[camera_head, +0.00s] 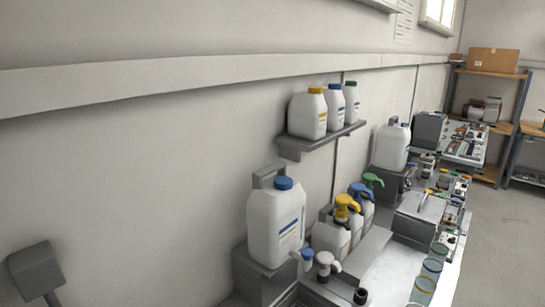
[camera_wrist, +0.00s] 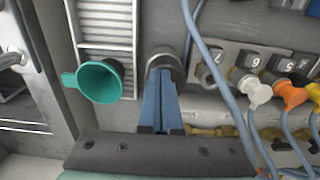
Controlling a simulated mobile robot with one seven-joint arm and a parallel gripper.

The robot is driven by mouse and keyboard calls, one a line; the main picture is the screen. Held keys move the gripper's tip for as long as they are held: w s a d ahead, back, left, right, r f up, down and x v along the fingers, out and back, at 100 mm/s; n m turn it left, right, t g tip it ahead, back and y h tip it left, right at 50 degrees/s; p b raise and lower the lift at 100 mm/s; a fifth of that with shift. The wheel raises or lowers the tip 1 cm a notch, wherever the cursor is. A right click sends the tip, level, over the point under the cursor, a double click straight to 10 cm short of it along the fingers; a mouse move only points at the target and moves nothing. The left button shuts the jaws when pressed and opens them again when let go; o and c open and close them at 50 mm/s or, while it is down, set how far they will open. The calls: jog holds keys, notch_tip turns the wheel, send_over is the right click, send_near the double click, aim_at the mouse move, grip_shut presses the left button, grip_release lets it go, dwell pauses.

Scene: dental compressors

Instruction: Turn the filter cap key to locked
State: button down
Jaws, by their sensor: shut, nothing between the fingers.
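In the wrist view my gripper (camera_wrist: 161,82) has its two blue fingers together with nothing held between them. The fingertips are at a round grey metal fitting (camera_wrist: 166,58) on the panel and cover part of it. I cannot tell whether they touch it. This fitting may be the key, but its turn position is not readable. A teal round cap or cup with a side tab (camera_wrist: 102,81) is left of the fingers; I cannot tell whether it is the filter cap. My gripper is not in the head view, and no clear key shows there.
In the wrist view a ribbed vent (camera_wrist: 104,22) is behind the teal part. Numbered sockets (camera_wrist: 243,60) with white and orange plugs and blue hoses are at right, close to the fingers. The head view shows a wall shelf (camera_head: 318,134) of bottles and a crowded bench.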

jog(key=shift+w+a, duration=0.15)
jog(key=shift+a, duration=0.35)
dwell(0.7)
jog(key=shift+s+a+r+p, duration=0.1)
jog(key=shift+s+a+p, duration=0.2)
jog(key=shift+p, duration=0.9)
jog(key=shift+s+a+p, duration=0.15)
jog(key=shift+s+p, duration=0.1)
jog(key=shift+p, duration=0.3)
jog(key=shift+s, duration=0.1)
jog(key=shift+s+d+p, duration=0.2)
jog(key=shift+s+p, duration=0.05)
jog(key=shift+p, duration=0.15)
notch_tip(320, 180, up, 6)
jog(key=p, duration=0.6)
